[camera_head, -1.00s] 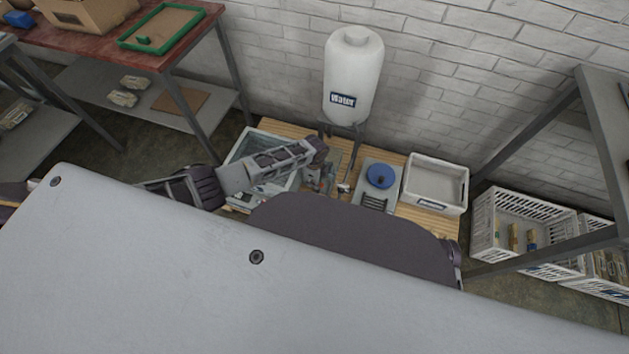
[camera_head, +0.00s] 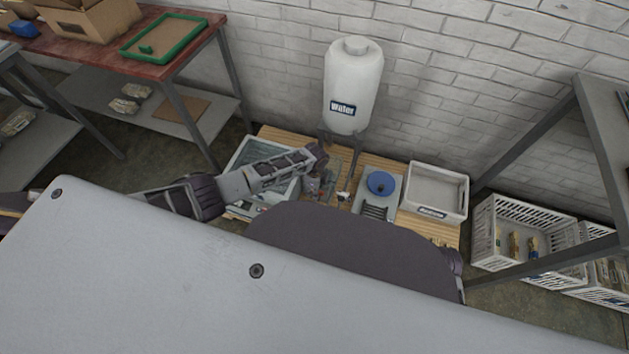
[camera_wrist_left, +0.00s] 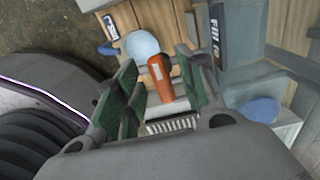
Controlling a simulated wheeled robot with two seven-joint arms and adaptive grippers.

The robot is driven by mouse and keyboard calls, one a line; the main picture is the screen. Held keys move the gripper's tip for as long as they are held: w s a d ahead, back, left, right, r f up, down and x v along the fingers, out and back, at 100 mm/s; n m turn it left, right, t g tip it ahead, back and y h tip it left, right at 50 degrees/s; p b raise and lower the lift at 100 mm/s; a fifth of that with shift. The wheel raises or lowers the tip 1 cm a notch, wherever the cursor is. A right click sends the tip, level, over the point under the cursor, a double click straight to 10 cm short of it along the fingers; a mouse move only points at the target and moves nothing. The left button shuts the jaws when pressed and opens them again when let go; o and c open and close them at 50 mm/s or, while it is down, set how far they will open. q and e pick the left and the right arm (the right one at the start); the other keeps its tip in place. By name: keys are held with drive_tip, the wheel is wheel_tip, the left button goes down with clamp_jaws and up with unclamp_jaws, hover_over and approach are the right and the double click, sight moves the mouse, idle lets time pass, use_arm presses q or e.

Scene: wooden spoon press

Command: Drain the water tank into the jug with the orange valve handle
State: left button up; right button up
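The white water tank (camera_head: 353,88), labelled "Water", stands on dark legs at the back of the wooden pallet, against the brick wall. My left gripper (camera_head: 318,188) points down in front of the tank's legs. In the left wrist view its green-padded fingers (camera_wrist_left: 155,88) are open, with the orange valve handle (camera_wrist_left: 160,76) between them. Gaps show on both sides of the handle, so it does not look gripped. A pale blue round thing (camera_wrist_left: 142,44) lies beyond the handle; I cannot tell whether it is the jug. My right gripper is out of view.
A plate with a blue disc (camera_head: 381,183) and a white bin (camera_head: 436,191) stand right of the gripper. A clear-sided tub (camera_head: 246,152) is on the left. White crates (camera_head: 524,232) and a grey rack are farther right; a red-topped table (camera_head: 60,36) is at upper left.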

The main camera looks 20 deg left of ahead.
use_arm(q)
wheel_tip(320, 180, up, 12)
idle(1.1)
drive_tip(key=shift+f, duration=0.1)
idle(0.4)
